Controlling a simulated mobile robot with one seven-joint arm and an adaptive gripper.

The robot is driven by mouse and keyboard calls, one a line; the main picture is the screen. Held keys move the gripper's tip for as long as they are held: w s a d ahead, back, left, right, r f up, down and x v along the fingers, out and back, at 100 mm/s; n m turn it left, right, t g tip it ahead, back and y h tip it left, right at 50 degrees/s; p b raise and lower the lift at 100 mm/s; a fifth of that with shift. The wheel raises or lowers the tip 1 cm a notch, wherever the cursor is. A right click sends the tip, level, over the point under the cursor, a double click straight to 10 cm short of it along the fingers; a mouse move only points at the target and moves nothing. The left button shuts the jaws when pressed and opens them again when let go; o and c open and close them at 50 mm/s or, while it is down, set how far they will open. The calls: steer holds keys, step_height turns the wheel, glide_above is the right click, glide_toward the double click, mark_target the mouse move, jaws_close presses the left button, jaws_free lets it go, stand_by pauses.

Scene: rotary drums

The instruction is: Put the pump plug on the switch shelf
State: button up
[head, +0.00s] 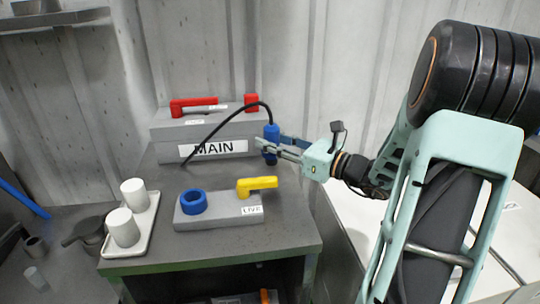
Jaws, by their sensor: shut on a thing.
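The blue pump plug (271,133), with a black cable looping left from it, is upright in my gripper (272,145). My gripper is shut on it, coming from the right, above the right part of the dark grey table (290,225). The cable droops in front of the grey block labelled MAIN (165,131). A blue ring socket (193,201) sits empty on the lower grey block labelled LIVE (225,220), beside a yellow lever (257,185). I cannot tell which surface is the switch shelf.
Two white cups (123,226) stand on a white tray (145,232) at the table's left. Red parts (194,106) top the MAIN block. A grey wall shelf (55,20) is upper left. An orange handle (265,296) shows low under the table. A white surface (365,235) lies right.

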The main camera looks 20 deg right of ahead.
steer(key=shift+w+d+f, duration=0.1)
steer(key=shift+w+f, duration=0.15)
steer(key=shift+f, duration=0.15)
steer(key=shift+w+f+b, duration=0.15)
steer(key=shift+f+b, duration=0.4)
steer(key=shift+f, duration=1.05)
steer(key=shift+f, duration=0.15)
steer(key=o, duration=1.2)
